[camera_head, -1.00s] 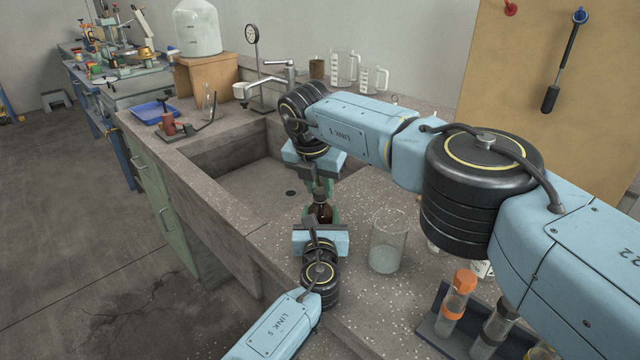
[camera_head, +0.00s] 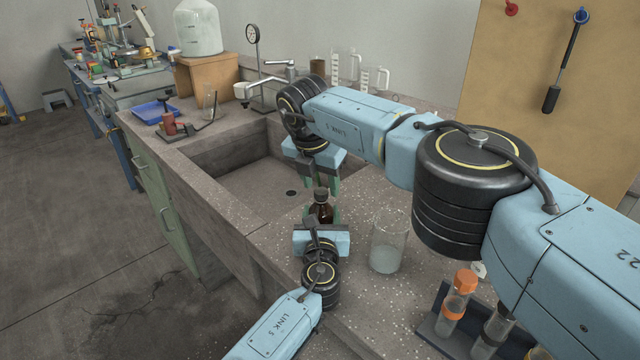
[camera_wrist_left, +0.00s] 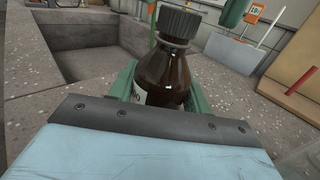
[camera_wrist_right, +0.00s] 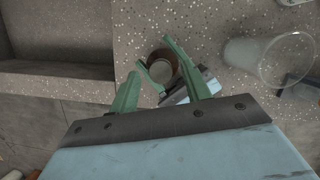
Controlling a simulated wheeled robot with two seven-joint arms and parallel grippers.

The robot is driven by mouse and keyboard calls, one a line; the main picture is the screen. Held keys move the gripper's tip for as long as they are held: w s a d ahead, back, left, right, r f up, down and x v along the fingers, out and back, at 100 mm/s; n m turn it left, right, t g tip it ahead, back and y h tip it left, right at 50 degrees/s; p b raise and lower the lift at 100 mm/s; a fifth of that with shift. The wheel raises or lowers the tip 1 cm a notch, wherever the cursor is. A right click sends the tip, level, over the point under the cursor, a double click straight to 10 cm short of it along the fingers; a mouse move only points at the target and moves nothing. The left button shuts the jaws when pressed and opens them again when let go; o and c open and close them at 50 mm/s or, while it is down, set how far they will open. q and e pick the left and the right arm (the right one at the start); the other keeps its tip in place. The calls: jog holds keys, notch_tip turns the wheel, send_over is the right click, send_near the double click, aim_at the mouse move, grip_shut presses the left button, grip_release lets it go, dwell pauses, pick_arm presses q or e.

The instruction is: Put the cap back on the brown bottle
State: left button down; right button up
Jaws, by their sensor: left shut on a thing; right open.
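The brown bottle (camera_head: 320,212) stands upright on the bench beside the sink. The black ribbed cap (camera_wrist_left: 180,22) sits upright on its neck in the left wrist view; I cannot tell how tightly it is seated. The cap also shows in the head view (camera_head: 320,194). My left gripper (camera_wrist_left: 163,88) is shut on the bottle's body, with a green finger on each side. My right gripper (camera_head: 317,187) is open, with its fingers spread around or just above the cap. In the right wrist view the cap (camera_wrist_right: 160,71) lies between the open fingers, apparently not held.
A glass beaker (camera_head: 388,242) stands close to the right of the bottle. A rack (camera_head: 436,322) with orange-capped tubes is at the front right. The sink (camera_head: 250,178) opens behind and left of the bottle. Glass jugs (camera_head: 374,78) stand at the back.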

notch_tip(320, 180, up, 4)
jog(key=shift+f, duration=0.1)
jog(key=o, duration=0.5)
jog(key=shift+o, duration=0.2)
jog(key=v, duration=1.2)
pick_arm(q)
jog(key=c, duration=0.6)
grip_release()
